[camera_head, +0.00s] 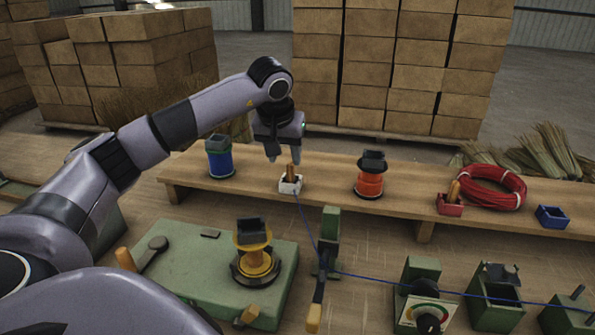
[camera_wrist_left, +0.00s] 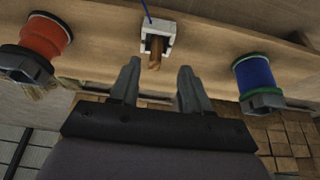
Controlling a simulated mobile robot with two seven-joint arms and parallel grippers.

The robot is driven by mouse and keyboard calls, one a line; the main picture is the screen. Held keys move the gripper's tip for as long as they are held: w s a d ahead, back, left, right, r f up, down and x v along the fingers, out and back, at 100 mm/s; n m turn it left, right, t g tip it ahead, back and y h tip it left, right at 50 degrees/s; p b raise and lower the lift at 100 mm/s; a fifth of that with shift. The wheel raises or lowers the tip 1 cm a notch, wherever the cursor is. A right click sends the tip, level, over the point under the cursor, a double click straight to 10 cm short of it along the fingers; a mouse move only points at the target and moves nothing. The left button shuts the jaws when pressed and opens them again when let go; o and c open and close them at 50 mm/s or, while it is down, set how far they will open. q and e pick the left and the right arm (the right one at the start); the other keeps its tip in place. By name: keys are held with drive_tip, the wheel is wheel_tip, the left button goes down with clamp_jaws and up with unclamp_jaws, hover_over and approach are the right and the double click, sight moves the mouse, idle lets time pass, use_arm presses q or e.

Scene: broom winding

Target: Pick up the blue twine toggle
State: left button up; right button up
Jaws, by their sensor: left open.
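The twine toggle (camera_head: 291,172) is a small wooden peg standing in a white holder (camera_head: 291,188) on the long wooden shelf. A thin blue twine (camera_head: 306,222) runs from the holder toward the green machine parts. My left gripper (camera_head: 283,158) is above the toggle, fingers pointing down. In the left wrist view the open, empty fingers (camera_wrist_left: 158,88) point at the toggle (camera_wrist_left: 155,53), which shows between and just beyond their tips. The white holder (camera_wrist_left: 157,32) surrounds its far end. I cannot tell whether a finger touches the toggle. My right gripper is not in view.
A blue spool (camera_head: 219,160) stands left of the holder and an orange spool (camera_head: 369,178) right of it. A red holder (camera_head: 449,206), a red coil (camera_head: 491,187) and a blue box (camera_head: 551,216) are farther right. A green bench (camera_head: 200,265) with a yellow spool (camera_head: 254,235) is in front.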

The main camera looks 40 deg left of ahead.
sight(290, 164)
use_arm(q)
drive_tip(key=x, duration=0.3)
drive_tip(key=w+x, duration=0.1)
drive_tip(key=x, duration=0.1)
drive_tip(key=shift+w+f+p, duration=0.1)
drive_tip(key=shift+f+p, duration=0.15)
drive_tip(key=shift+p, duration=0.05)
clamp_jaws()
